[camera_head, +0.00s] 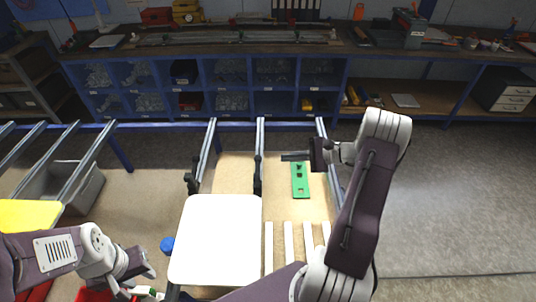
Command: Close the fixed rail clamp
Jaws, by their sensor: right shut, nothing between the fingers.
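Grey metal rails (260,136) run away from me in the middle of the head view. Small black clamps sit on them: one on the left rail (192,181) and one on the middle rail (258,178). I cannot tell which is the fixed clamp, or whether either is open. A white sign panel (214,240) lies nearer to me, below these clamps. My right gripper (285,156) is shut and empty, pointing left, just right of the middle rail and its clamp. My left gripper (150,281) is low at the left, near the panel's lower left; its finger opening is unclear.
A green plate (300,181) with dark holes lies below my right gripper. A blue round object (167,245) is beside the panel's left edge. A grey bin (78,188) and yellow panel (28,214) are at left. A workbench (230,38) spans the back. Grey floor at right is clear.

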